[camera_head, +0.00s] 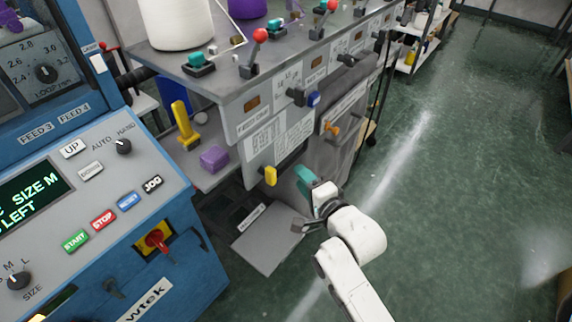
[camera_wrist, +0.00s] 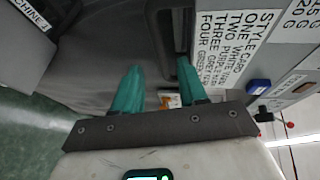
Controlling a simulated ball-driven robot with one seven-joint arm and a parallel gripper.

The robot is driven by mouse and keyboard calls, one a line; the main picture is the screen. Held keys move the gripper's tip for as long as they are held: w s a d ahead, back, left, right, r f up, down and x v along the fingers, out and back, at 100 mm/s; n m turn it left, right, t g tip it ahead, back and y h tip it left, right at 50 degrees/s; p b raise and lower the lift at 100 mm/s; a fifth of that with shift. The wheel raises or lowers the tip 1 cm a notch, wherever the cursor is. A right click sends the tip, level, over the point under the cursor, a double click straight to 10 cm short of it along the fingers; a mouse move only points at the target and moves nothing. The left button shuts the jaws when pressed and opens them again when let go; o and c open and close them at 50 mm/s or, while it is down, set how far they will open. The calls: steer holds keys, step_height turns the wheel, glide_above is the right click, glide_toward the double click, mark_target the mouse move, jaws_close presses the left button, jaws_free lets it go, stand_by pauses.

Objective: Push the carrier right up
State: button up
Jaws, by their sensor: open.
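My gripper (camera_head: 304,174) is in front of the grey machine's lower front, near a yellow handle (camera_head: 270,176). In the wrist view its two teal fingers (camera_wrist: 160,66) stand apart with nothing held between them. A dark bar (camera_wrist: 187,78) reaches down close by the right finger. A small orange and white patch (camera_wrist: 170,100) shows low between the fingers, partly hidden. No part is clearly marked as the carrier. A black block with a blue piece (camera_head: 313,99) and an orange piece (camera_head: 332,128) sit on the machine's front; the blue piece (camera_wrist: 258,87) also shows in the wrist view.
A blue control panel (camera_head: 100,190) with buttons and a red switch stands at left. A white yarn cone (camera_head: 178,22) and red-knobbed levers stand on the machine top. A purple block (camera_head: 214,159) lies on a lower shelf. Green floor (camera_head: 450,200) is clear at right.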

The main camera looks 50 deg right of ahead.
mark_target(290, 166)
steer(key=x, duration=0.8)
steer(key=shift+c, duration=0.4)
jaws_close()
steer(key=shift+s+f, duration=0.1)
